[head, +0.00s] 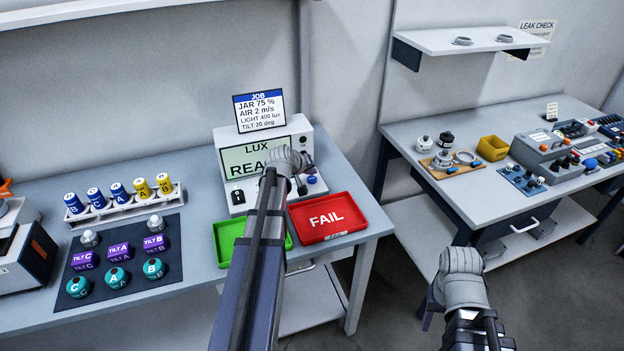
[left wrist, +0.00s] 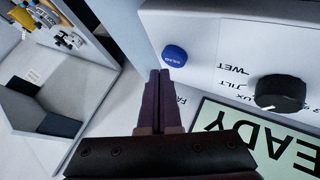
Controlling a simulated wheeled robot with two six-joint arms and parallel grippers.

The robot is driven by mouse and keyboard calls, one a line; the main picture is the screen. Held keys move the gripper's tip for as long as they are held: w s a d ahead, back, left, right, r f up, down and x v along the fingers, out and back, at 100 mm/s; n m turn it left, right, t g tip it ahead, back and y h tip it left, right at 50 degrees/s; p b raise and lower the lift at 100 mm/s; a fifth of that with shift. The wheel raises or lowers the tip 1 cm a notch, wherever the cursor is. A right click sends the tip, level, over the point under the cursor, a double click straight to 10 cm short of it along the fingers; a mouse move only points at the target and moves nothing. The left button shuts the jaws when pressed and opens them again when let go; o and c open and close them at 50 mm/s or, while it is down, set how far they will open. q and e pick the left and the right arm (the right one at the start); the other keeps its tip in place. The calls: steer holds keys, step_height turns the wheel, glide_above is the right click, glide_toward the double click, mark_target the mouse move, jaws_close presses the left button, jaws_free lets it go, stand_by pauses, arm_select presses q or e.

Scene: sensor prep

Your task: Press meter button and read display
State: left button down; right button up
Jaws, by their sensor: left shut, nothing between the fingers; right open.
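The meter (head: 302,136) is a white box marked LUX on the left bench. Its pale green display (head: 240,160) is partly hidden by my left gripper (head: 290,165); the letters "REA" show. In the left wrist view the display (left wrist: 252,140) is upside down and "EADY" shows. The blue meter button (left wrist: 174,55) sits on the panel, and also shows in the head view (head: 311,179). My left gripper's fingers are shut and empty, their tips (left wrist: 160,74) close beside the button; I cannot tell whether they touch. My right gripper (head: 460,265) is open, away from the meter.
A job card (head: 260,109) stands on the meter. A green tray (head: 226,236) and red FAIL tray (head: 327,217) lie in front. A dark mat (head: 100,258) with sensors and a rack (head: 122,208) stand left.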

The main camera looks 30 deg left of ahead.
mark_target(311, 181)
arm_select(q)
steer(key=shift+f+b, duration=0.45)
steer(key=shift+f+b, duration=0.4)
steer(key=shift+b, duration=0.05)
stand_by(0.8)
steer(key=shift+r, duration=0.1)
steer(key=shift+r+p, duration=0.75)
steer(key=shift+p, duration=0.15)
steer(key=shift+r, duration=0.15)
step_height(311, 181, up, 5)
steer(key=p, duration=0.5)
